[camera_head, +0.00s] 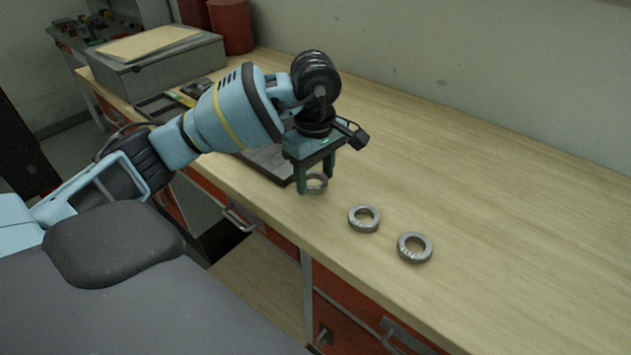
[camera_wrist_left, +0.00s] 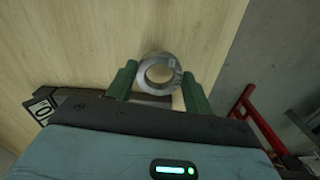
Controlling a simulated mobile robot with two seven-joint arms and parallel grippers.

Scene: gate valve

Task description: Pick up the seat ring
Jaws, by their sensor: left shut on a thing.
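My left gripper (camera_head: 315,183) is over the workbench near its front edge, with its green fingers pointing down. It is shut on a grey metal seat ring (camera_head: 317,184), which sits between the fingertips. The left wrist view shows the same ring (camera_wrist_left: 159,72) between the two green fingers of the left gripper (camera_wrist_left: 162,82). Two more grey metal rings lie flat on the bench to the right, a nearer-to-gripper one (camera_head: 364,218) and one farther right (camera_head: 414,247). I cannot tell whether the held ring touches the bench top. My right gripper is not in view.
The wooden workbench (camera_head: 480,200) is clear to the right and behind the rings. A dark tray (camera_head: 262,160) lies left of the gripper. A grey box (camera_head: 150,68) and red canister (camera_head: 231,27) stand at the back left. Drawer handles (camera_head: 240,217) stick out in front.

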